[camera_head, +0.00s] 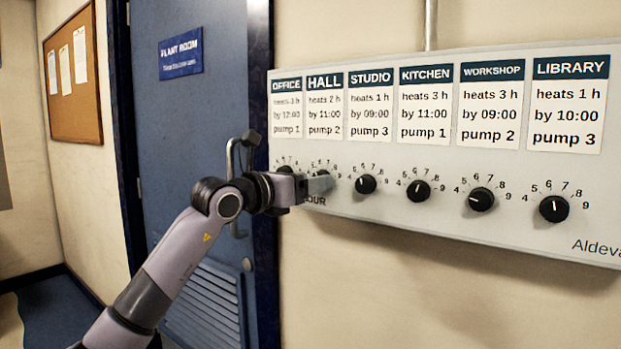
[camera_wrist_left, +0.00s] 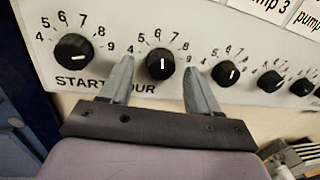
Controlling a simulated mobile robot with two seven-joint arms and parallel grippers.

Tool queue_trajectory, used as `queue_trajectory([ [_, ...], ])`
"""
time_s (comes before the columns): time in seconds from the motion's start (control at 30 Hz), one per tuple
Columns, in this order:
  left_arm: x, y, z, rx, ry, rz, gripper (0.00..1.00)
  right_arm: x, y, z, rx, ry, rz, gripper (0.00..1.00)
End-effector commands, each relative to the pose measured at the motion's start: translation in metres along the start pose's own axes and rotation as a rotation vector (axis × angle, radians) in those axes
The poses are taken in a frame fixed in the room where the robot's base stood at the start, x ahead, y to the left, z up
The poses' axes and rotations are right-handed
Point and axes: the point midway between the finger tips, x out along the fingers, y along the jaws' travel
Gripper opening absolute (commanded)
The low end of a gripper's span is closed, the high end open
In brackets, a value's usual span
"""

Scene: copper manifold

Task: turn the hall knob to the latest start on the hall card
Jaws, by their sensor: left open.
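The hall card (camera_head: 324,105) on the panel reads "heats 2 h by 11:00 pump 2". Below it, the hall knob is mostly hidden behind my left gripper (camera_head: 318,185) in the head view. In the left wrist view the black hall knob (camera_wrist_left: 160,63) shows with its white mark pointing about straight up, between 6 and 7. My left gripper (camera_wrist_left: 158,68) is open, with one finger on each side of this knob. Gaps show between the fingers and the knob; I cannot tell how deep the tips reach. My right gripper is in neither view.
The office knob (camera_wrist_left: 73,52) is close to the left finger and the studio knob (camera_wrist_left: 225,73) close to the right one. Kitchen (camera_head: 418,190), workshop (camera_head: 481,199) and library (camera_head: 553,208) knobs continue rightward. A blue door (camera_head: 190,120) stands left of the panel.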

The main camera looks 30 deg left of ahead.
Motion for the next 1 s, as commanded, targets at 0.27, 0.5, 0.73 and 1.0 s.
queue_trajectory([
  [0.27, 0.0075, -0.0006, -0.0003, 0.000, -0.001, -0.001, 0.62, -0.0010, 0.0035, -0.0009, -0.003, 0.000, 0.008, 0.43],
  [0.5, 0.0072, -0.0006, -0.0004, 0.000, 0.000, -0.001, 0.26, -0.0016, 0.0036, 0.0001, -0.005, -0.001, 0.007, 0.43],
  [0.73, 0.0070, -0.0005, -0.0003, 0.003, 0.000, -0.001, 0.06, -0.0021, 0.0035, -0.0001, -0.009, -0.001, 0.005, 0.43],
  [1.0, 0.0068, -0.0001, 0.0006, 0.074, 0.009, 0.000, 0.06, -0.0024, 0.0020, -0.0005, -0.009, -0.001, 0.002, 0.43],
])
